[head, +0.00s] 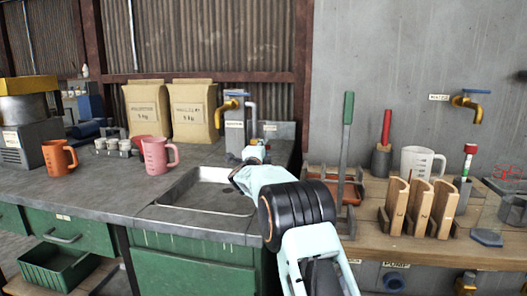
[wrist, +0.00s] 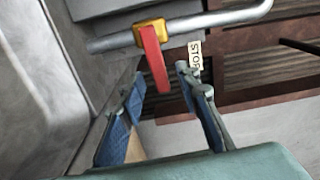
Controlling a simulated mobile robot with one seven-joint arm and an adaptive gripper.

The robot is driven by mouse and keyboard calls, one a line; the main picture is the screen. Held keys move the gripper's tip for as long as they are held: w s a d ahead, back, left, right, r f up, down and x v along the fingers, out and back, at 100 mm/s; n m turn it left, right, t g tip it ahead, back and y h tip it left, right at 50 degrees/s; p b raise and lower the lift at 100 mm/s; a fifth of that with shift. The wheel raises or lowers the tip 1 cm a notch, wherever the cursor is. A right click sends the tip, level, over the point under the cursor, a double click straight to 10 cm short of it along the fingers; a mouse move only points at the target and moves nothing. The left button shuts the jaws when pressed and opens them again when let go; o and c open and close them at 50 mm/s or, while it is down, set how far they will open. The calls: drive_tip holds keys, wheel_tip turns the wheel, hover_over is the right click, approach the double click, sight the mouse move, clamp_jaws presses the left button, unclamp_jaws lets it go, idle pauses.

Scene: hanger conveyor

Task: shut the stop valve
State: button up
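In the wrist view the stop valve has a yellow body (wrist: 149,33) on a grey pipe (wrist: 215,20). Its red lever (wrist: 153,62) stands roughly crosswise to the pipe in the picture. A "STOP" tag (wrist: 195,55) is beside it. My gripper (wrist: 160,75) is open, with one blue-padded finger to each side of the lever's end in the picture. I see no contact; the depth between fingers and lever is hard to judge. In the head view my gripper (head: 243,170) reaches to the valve body (head: 256,142) behind the sink, and my arm hides part of this.
A sink (head: 205,190) is set into the grey counter. A brass tap (head: 228,105) stands just left of the valve. Paper bags (head: 193,112) and a pink jug (head: 158,156) stand further left. On the right, a wooden bench holds a green-handled tool (head: 347,125) and wooden holders (head: 420,208).

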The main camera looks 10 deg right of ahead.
drive_tip(key=v, duration=1.2)
